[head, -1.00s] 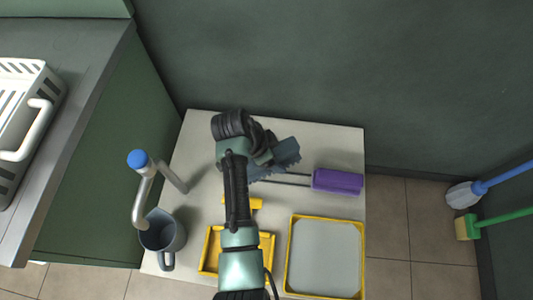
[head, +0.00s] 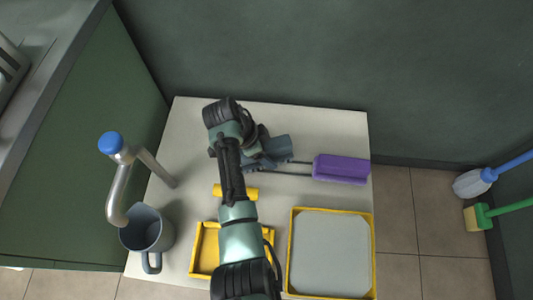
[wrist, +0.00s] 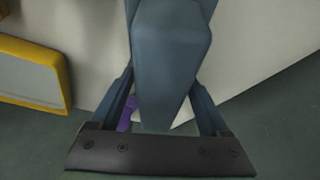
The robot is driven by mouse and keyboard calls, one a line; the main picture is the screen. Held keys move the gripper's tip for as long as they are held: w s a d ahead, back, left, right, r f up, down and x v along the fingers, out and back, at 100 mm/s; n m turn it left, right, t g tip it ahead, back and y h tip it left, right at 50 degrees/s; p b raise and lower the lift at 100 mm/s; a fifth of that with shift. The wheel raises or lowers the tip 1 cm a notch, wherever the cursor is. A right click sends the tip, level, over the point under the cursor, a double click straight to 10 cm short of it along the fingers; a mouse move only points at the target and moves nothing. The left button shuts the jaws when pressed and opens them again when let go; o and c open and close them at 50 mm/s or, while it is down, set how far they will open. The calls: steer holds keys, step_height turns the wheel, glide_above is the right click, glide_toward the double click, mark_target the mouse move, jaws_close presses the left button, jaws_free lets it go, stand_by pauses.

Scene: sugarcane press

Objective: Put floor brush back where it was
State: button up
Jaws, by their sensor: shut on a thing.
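My gripper (head: 300,168) reaches to the right over the table, with two thin dark bars running to a purple block (head: 341,169). The purple block looks like the head of the floor brush and lies over the table's right side. My gripper is shut; the exact grip is hidden. In the wrist view a large blue-grey part and a black bar (wrist: 160,155) fill the middle, and only a small strip of purple (wrist: 127,113) shows behind them. Whether the block touches the table cannot be told.
A yellow-rimmed tray (head: 292,250) and a smaller yellow tray (head: 197,250) are at the front, with a grey jug (head: 147,228) and blue-capped metal pipe (head: 122,185) at left. A wall is behind.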

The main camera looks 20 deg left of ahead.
steer(key=shift+f, duration=0.75)
steer(key=shift+f+b, duration=0.4)
steer(key=o, duration=1.2)
steer(key=shift+c, duration=0.2)
steer(key=shift+r, duration=0.15)
